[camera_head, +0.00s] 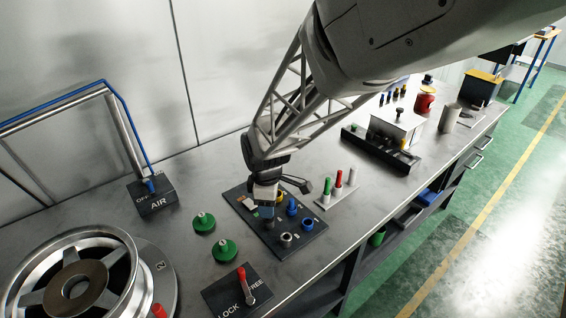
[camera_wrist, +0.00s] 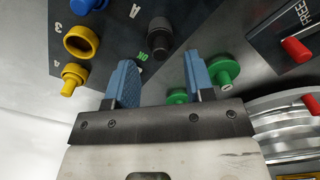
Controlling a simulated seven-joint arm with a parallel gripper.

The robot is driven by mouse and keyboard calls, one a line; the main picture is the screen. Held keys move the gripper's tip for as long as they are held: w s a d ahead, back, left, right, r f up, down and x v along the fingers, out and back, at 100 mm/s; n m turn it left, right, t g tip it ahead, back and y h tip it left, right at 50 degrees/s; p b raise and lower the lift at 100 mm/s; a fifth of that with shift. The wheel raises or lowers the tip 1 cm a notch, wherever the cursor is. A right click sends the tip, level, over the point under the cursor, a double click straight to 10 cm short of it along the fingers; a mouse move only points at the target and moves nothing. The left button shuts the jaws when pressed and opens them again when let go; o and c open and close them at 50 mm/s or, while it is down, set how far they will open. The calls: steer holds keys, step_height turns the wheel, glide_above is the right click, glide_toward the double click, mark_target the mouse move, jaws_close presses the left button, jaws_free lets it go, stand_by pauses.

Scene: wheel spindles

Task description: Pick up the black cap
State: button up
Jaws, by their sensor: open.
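The black cap (camera_wrist: 158,36) stands on a dark board (camera_wrist: 112,42) in the wrist view, close to a green OK label. My gripper (camera_wrist: 160,80) is open, with its two blue fingers apart and nothing between them. The cap shows beyond the fingertips, roughly midway between them and clear of both. In the head view my gripper (camera_head: 266,208) is over the board (camera_head: 262,238), and I cannot make out the cap there.
A yellow ring (camera_wrist: 81,42) and a yellow plug (camera_wrist: 73,78) are left of the cap. Green knobbed discs (camera_wrist: 223,70) lie right of the board, near the lock block (camera_head: 236,291) and the wheel (camera_head: 70,280). A rack of coloured pegs (camera_head: 337,190) stands right of the board.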

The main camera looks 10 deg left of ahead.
steer(key=shift+f, duration=1.8)
jaws_close()
